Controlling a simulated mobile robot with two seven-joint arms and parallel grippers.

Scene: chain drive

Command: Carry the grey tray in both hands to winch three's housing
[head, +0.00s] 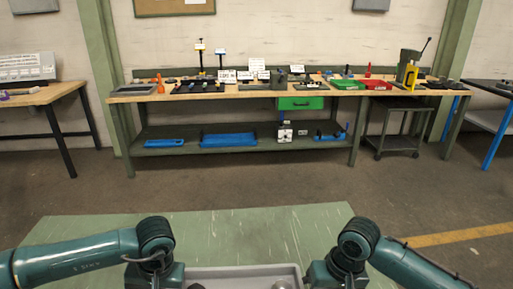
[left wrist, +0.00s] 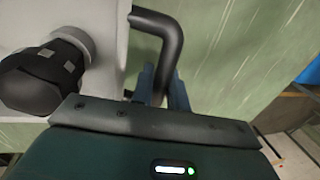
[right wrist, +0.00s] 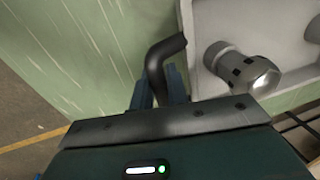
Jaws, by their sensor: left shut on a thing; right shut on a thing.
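The grey tray (head: 243,270) is low in the middle of the head view, between my two arms, partly cut off by the bottom edge. My left gripper (left wrist: 162,88) is shut on the tray's black bent handle (left wrist: 168,30) in the left wrist view. My right gripper (right wrist: 160,88) is shut on the opposite black handle (right wrist: 163,52) in the right wrist view. A dark cylindrical part (left wrist: 45,75) lies in the tray near the left handle. A shiny metal part (right wrist: 240,70) lies near the right one. I cannot pick out winch three's housing.
A long wooden workbench (head: 260,91) with small parts and white labels stands against the far wall. A grey cart (head: 398,138) is under its right end. Side tables stand left (head: 45,95) and right (head: 488,85). A green surface (head: 250,228) lies beneath the tray; open floor lies beyond.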

